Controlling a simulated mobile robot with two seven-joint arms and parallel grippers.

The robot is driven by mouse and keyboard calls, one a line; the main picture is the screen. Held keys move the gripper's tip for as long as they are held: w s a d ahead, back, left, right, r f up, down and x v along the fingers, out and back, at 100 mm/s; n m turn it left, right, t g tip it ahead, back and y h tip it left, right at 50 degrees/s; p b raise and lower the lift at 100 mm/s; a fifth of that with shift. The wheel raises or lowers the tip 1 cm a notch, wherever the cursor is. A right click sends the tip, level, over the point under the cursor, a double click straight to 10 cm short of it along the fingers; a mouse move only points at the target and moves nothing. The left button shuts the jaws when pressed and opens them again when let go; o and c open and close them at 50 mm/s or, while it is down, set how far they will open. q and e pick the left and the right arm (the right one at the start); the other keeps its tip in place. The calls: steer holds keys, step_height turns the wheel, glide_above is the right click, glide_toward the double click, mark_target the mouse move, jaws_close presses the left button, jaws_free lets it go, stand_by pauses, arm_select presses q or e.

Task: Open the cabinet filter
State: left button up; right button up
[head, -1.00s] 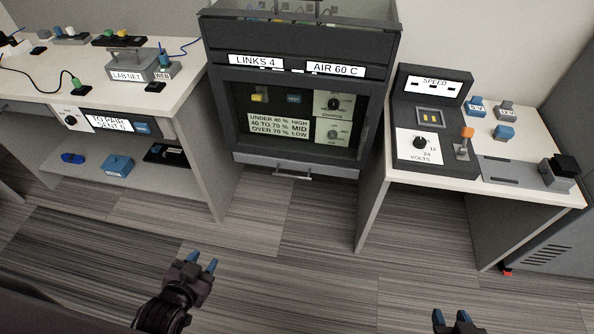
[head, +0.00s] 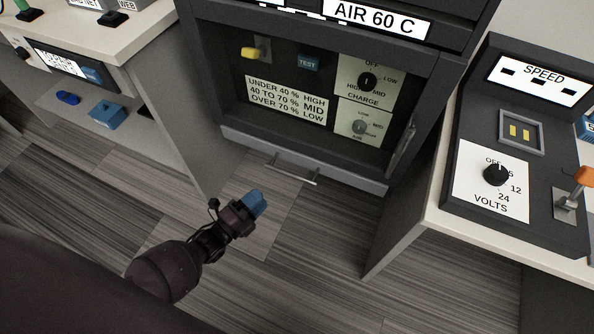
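The dark cabinet (head: 300,35) stands in the middle, with a recessed panel behind what looks like a clear door. A vertical handle (head: 402,147) is at its right side. A low grey drawer-like front (head: 345,178) runs along the bottom with a bar handle (head: 290,176); it looks closed. No label reading "filter" is visible. My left gripper (head: 254,203) is in front of and below that bar handle, apart from it. Its blue fingertips overlap in this view, so its opening is unclear. My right gripper is out of view.
The right bench (head: 440,215) holds a SPEED panel with a VOLTS knob (head: 496,175) and an orange-topped lever (head: 583,178). The left bench (head: 130,40) has a lower shelf with a blue box (head: 105,117). The floor before the cabinet is clear.

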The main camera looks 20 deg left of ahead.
mark_target(290, 173)
arm_select(q)
steer(key=w+d+b, duration=0.1)
steer(key=w, duration=0.3)
steer(key=w+d+m+b, duration=0.1)
steer(key=w+d, duration=0.1)
steer(key=w, duration=0.1)
steer(key=w+d+f+m+h, duration=0.1)
steer(key=w, duration=0.3)
steer(key=shift+w+d+b, duration=0.25)
steer(key=shift+w+b, duration=0.05)
steer(key=shift+b, duration=0.1)
steer(key=shift+c, duration=0.2)
jaws_close()
